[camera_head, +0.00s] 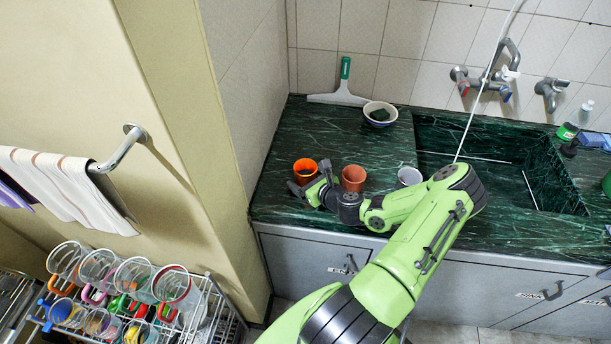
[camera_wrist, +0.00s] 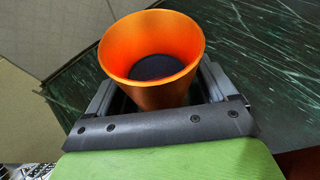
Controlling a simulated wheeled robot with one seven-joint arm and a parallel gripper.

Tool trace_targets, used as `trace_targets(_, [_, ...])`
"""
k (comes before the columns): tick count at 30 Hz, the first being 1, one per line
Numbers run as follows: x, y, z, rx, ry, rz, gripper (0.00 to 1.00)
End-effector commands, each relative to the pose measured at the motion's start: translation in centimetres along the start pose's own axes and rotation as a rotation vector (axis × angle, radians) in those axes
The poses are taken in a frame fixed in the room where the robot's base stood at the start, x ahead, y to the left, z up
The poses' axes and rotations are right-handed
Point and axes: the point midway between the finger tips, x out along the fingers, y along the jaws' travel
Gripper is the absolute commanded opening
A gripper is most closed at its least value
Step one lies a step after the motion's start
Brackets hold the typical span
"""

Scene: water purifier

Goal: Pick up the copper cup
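The copper cup (camera_head: 305,168), shiny orange with a dark inside bottom, stands upright on the dark green marble counter near its left end. In the wrist view the cup (camera_wrist: 155,62) fills the space between the fingers of my gripper (camera_head: 311,180). One finger is on each side of the cup, and the fingers look spread, with a small gap at the left finger. Contact on the right side is hard to tell. The cup's lower part is hidden behind the gripper body in the wrist view.
A duller reddish-brown cup (camera_head: 353,177) stands close to the right of my gripper, and a grey-white cup (camera_head: 409,177) is farther right. A white bowl (camera_head: 380,115) and a squeegee (camera_head: 342,92) are behind. The sink (camera_head: 500,165) is right; a wall (camera_head: 215,150) borders the counter's left.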

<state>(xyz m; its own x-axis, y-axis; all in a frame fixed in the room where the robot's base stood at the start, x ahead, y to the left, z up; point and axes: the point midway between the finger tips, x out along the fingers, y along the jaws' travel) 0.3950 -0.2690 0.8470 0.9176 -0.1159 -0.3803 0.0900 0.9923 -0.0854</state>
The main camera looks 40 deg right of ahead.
Motion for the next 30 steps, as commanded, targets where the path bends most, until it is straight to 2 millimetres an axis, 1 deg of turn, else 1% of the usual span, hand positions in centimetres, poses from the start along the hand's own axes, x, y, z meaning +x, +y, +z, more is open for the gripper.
trace_targets(1, [0.0,0.0,0.0,0.000,0.000,0.000,0.77])
trace_targets(10, [0.0,0.0,0.0,-0.001,0.000,0.001,0.31])
trace_targets(17, [-0.1,0.0,0.3,-0.002,-0.002,0.000,0.31])
trace_targets(20, [-0.8,-0.2,1.9,-0.006,-0.002,0.000,0.31])
trace_targets(24, [-2.2,-0.5,5.5,-0.008,-0.002,0.001,0.31])
trace_targets(27, [-3.1,-0.7,7.6,-0.007,-0.002,0.001,0.31])
trace_targets(30, [-3.7,-0.8,8.9,-0.004,-0.001,0.001,0.31])
